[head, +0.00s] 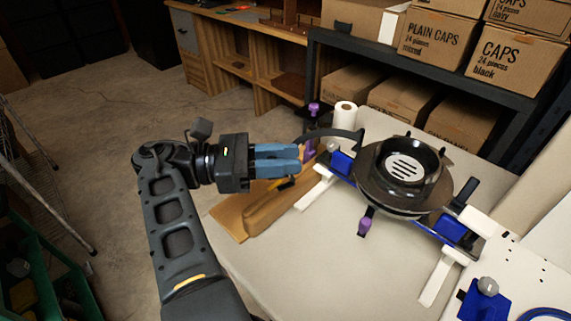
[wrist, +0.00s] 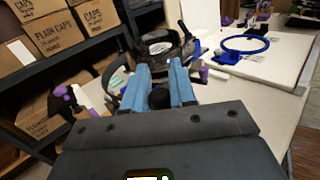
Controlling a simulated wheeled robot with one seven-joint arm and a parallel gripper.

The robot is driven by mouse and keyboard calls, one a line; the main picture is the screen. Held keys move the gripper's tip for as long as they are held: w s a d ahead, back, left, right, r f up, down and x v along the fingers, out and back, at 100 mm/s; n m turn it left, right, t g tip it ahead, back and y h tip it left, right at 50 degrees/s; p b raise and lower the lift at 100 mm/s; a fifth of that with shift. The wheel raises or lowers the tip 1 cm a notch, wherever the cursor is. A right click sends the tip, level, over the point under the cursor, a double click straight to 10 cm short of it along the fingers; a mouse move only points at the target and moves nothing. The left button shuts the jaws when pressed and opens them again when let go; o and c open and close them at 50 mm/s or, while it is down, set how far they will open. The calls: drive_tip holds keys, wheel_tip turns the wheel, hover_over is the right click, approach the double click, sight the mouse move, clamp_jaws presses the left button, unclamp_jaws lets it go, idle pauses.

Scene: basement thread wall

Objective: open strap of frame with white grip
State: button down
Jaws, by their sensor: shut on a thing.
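The round black cap frame (head: 400,208) sits on a blue-and-white stand on the pale table; it also shows in the wrist view (wrist: 160,44). Its black strap (head: 340,132) stands swung out from the ring, arching left to my blue fingers. My gripper (head: 302,153) is shut at the strap's free end, left of the frame. The fingers hide what lies between them, so I cannot see a white grip. In the wrist view the strap (wrist: 108,72) curves beside the left finger, and the fingers (wrist: 158,75) point at the frame.
A purple-topped tool (head: 314,108) and a white roll (head: 345,115) stand behind the strap. A tan wooden block (head: 275,205) lies below my gripper. A dark shelf (head: 400,63) with cardboard boxes borders the back. Another blue clamp (head: 484,300) is at front right. The near table is clear.

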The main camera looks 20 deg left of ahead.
drive_tip(key=shift+w+a+g, duration=0.1)
drive_tip(key=shift+w+g, duration=0.1)
drive_tip(key=shift+g, duration=0.1)
drive_tip(key=c, duration=1)
unclamp_jaws()
drive_tip(key=shift+r, duration=0.15)
wheel_tip(320, 180, up, 4)
drive_tip(key=shift+w+f+p, duration=0.1)
drive_tip(key=shift+f+p, duration=0.05)
drive_tip(key=shift+p, duration=0.5)
drive_tip(key=d+r+p, duration=0.2)
drive_tip(key=d+r, duration=0.1)
drive_tip(key=d, duration=0.2)
drive_tip(key=s+d+r+p, duration=0.1)
drive_tip(key=d+r, duration=0.3)
drive_tip(key=d, duration=0.2)
drive_tip(key=shift+d+p, duration=0.3)
drive_tip(key=shift+p, duration=0.05)
